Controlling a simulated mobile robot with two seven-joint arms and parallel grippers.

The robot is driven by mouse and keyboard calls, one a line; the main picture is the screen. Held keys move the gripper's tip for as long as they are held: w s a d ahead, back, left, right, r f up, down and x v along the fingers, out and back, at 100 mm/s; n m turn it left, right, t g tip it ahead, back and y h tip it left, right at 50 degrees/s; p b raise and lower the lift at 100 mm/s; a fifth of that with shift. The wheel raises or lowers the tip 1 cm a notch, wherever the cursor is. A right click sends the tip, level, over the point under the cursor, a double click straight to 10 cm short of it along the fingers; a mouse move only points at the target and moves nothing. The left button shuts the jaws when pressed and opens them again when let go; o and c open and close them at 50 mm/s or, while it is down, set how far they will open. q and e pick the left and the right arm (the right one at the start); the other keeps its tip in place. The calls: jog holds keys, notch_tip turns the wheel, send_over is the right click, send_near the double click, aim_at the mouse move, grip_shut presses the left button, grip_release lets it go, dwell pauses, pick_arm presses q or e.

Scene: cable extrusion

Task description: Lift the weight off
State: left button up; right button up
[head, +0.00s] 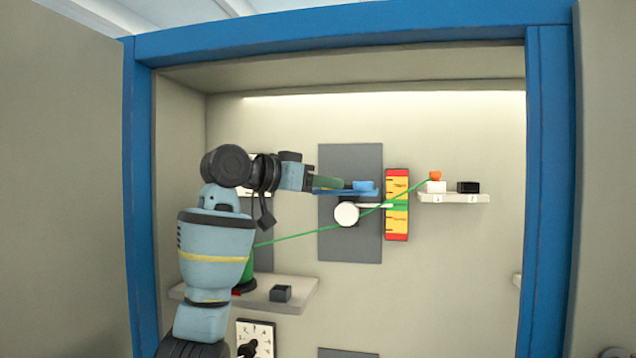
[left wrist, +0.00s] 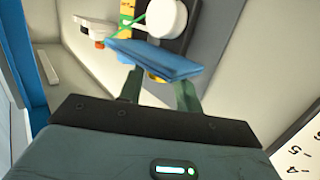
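A small light-blue block (head: 364,186), which may be the weight, sits at the right end of a darker blue ledge (head: 345,193) on the grey back panel. Just below is a white round wheel (head: 346,214) with a white pointer arm. My left gripper (head: 340,184) reaches in from the left, its dark fingers level with the block. In the left wrist view the fingers stand apart, and a blue slab (left wrist: 155,58) hides their tips. I cannot tell whether they touch or grip the block. My right gripper is not in view.
A green cable (head: 300,234) runs from a green spool (head: 247,272) past the wheel to an orange piece (head: 435,175). A red-yellow-green scale (head: 397,225) stands right of the wheel. A right shelf (head: 454,198) holds a black box (head: 468,187). Blue posts (head: 548,200) frame the opening.

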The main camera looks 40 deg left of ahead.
pick_arm(q)
jog(key=c, duration=0.7)
jog(key=shift+o, duration=0.2)
jog(key=shift+r, duration=2.35)
jog(key=s, duration=0.1)
jog(key=s+d, duration=0.1)
jog(key=s, duration=0.1)
jog(key=s+d, duration=0.1)
jog(key=shift+s+d+r, duration=0.2)
